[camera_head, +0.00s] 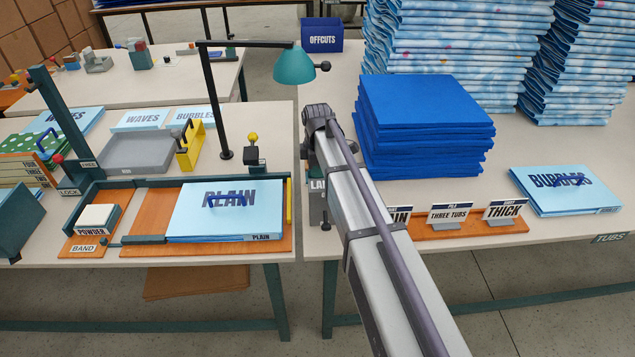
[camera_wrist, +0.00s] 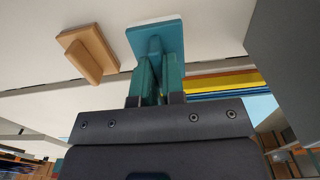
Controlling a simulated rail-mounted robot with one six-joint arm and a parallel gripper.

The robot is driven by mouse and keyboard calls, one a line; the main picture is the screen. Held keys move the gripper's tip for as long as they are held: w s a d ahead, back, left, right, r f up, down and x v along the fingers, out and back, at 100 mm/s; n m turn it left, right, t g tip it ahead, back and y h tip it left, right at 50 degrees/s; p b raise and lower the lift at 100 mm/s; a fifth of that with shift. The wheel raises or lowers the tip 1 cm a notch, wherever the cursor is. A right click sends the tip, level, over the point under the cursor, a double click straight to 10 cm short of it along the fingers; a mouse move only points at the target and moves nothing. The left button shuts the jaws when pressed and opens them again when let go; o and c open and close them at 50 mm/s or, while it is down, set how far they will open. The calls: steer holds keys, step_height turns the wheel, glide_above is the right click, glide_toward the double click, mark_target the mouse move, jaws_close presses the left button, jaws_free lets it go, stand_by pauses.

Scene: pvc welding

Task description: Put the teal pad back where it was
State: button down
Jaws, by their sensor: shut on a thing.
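The teal pad (camera_wrist: 155,36) is in the wrist view, a flat teal plate with a pale layer along its far edge and a narrow grip on its near face. My gripper (camera_wrist: 156,82) is shut on that grip, its two teal fingers on either side. A tan block (camera_wrist: 90,53) of similar shape is to the left of the pad, apart from it. In the head view my arm hides the gripper and the pad, and I cannot pick out where the pad came from.
A blue stack (camera_head: 425,135) stands right of my arm. Left are the desk lamp (camera_head: 294,66), the grey tray (camera_head: 150,153), the PLAIN pack (camera_head: 228,208) and the powder box (camera_head: 97,217). Sign cards (camera_head: 450,214) stand at the right table's front. Yellow and blue layers (camera_wrist: 225,82) are right of my fingers.

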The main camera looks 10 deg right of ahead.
step_height(320, 180, down, 3)
steer(key=shift+r+b, duration=0.2)
steer(key=shift+b, duration=0.3)
steer(key=shift+r, duration=0.3)
steer(key=shift+f, duration=0.25)
steer(key=c, duration=1.2)
jaws_free()
step_height(320, 180, up, 13)
steer(key=p, duration=1.3)
steer(key=s+m, duration=0.2)
steer(key=s, duration=0.1)
steer(key=s+m, duration=0.2)
steer(key=s, duration=0.2)
steer(key=s+m, duration=0.2)
steer(key=s, duration=0.2)
steer(key=shift+s+f, duration=0.1)
steer(key=shift+f, duration=0.2)
steer(key=s+m, duration=0.3)
steer(key=s, duration=0.1)
steer(key=s+m, duration=0.3)
steer(key=s, duration=0.2)
steer(key=s+m, duration=0.4)
steer(key=s, duration=0.1)
